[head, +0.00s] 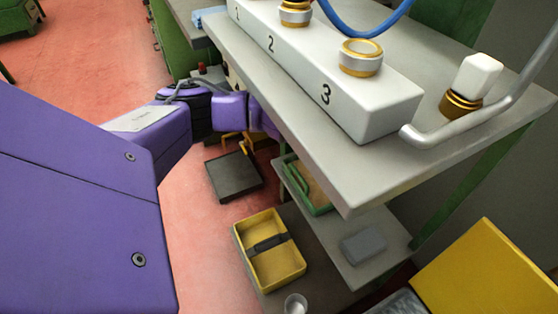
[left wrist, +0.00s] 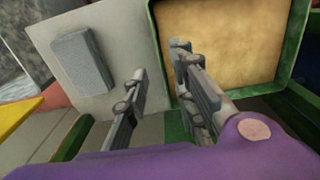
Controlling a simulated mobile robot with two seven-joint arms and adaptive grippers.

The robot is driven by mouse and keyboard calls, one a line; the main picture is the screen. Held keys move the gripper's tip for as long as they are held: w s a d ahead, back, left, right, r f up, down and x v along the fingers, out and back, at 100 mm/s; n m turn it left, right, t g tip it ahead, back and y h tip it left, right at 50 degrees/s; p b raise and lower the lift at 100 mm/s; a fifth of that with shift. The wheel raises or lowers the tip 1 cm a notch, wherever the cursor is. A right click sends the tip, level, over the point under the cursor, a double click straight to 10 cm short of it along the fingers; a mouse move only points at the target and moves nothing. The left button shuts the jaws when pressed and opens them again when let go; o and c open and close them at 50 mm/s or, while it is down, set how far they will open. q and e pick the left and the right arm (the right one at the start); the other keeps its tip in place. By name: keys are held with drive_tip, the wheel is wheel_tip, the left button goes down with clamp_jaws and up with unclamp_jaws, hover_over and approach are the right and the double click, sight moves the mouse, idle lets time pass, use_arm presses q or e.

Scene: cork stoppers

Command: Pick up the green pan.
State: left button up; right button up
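The green pan (head: 293,181) sits on the lower shelf, partly hidden by the tabletop above it in the head view. The left wrist view shows its green rim (left wrist: 297,40) and tan inside. My left gripper (left wrist: 160,62) is open and empty. Its fingers appear on either side of the pan's near-left wall in that view, one over the shelf and one over the pan; I cannot tell whether they touch it. In the head view the tabletop hides this gripper, and only my purple arm shows. My right gripper is not in view.
The grey tabletop (head: 335,180) overhangs the shelf and carries a white numbered block (head: 375,110). A grey block (head: 364,246) lies on the shelf (head: 335,262), also seen in the left wrist view (left wrist: 82,60). A yellow bin (head: 270,280) and a dark slab (head: 233,176) are lower down.

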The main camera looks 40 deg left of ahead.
sight(315, 199)
use_arm(q)
drive_tip(key=shift+f+b, duration=0.3)
drive_tip(key=shift+f, duration=0.65)
wheel_tip(315, 199, down, 5)
drive_tip(key=b, duration=0.2)
drive_tip(key=shift+s+a+r+b, duration=0.1)
drive_tip(key=shift+r+b, duration=0.1)
drive_tip(key=shift+b, duration=0.15)
drive_tip(key=shift+r, duration=0.15)
drive_tip(key=shift+c, duration=0.5)
clamp_jaws()
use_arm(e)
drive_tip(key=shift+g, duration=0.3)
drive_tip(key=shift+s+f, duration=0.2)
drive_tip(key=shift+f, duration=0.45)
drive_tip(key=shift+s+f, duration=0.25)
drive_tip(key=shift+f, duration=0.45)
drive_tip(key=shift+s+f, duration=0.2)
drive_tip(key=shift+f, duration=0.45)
